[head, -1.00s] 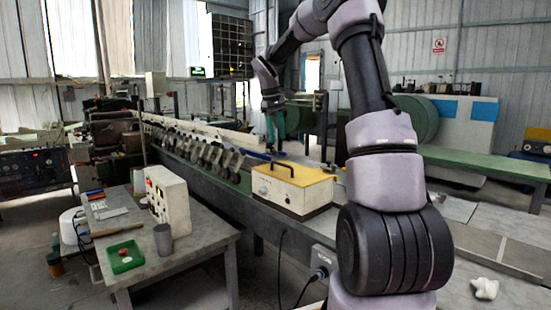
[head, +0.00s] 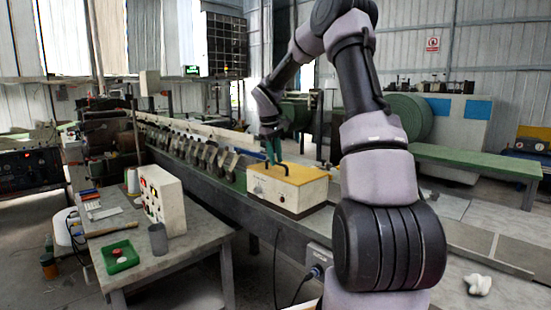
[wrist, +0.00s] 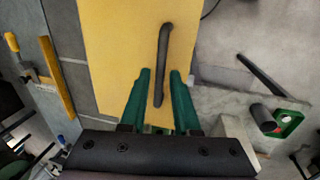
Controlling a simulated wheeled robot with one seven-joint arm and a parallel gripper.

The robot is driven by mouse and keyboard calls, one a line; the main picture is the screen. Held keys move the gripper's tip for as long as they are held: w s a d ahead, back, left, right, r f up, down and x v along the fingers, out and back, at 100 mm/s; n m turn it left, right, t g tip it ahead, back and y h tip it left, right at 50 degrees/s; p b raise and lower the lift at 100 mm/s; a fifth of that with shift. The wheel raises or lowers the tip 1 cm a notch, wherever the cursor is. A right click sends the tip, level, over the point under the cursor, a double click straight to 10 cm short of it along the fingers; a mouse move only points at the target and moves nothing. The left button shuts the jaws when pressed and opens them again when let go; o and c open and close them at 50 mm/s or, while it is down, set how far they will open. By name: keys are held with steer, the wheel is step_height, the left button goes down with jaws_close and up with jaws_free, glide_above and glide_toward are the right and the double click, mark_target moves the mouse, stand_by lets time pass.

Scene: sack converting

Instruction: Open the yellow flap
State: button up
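The yellow flap (head: 299,173) is the lid of a cream box (head: 290,193) on the long grey bench, and it lies flat and closed. A black bar handle (head: 268,168) stands on the flap. My gripper (head: 274,158) is just above the flap at the handle. In the wrist view, the two green fingers of my gripper (wrist: 160,85) are apart, one on each side of the handle (wrist: 163,60), with gaps between. The yellow flap (wrist: 110,50) fills the middle of that view. Whether the fingertips touch the flap is unclear.
A small table (head: 185,240) at left holds a control box (head: 162,198), a grey cup (head: 158,240) and a green tray (head: 120,257). A row of machine parts (head: 200,155) runs along the bench behind the box. A white crumpled item (head: 477,284) lies at lower right.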

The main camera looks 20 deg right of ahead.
jaws_close()
stand_by(1.2)
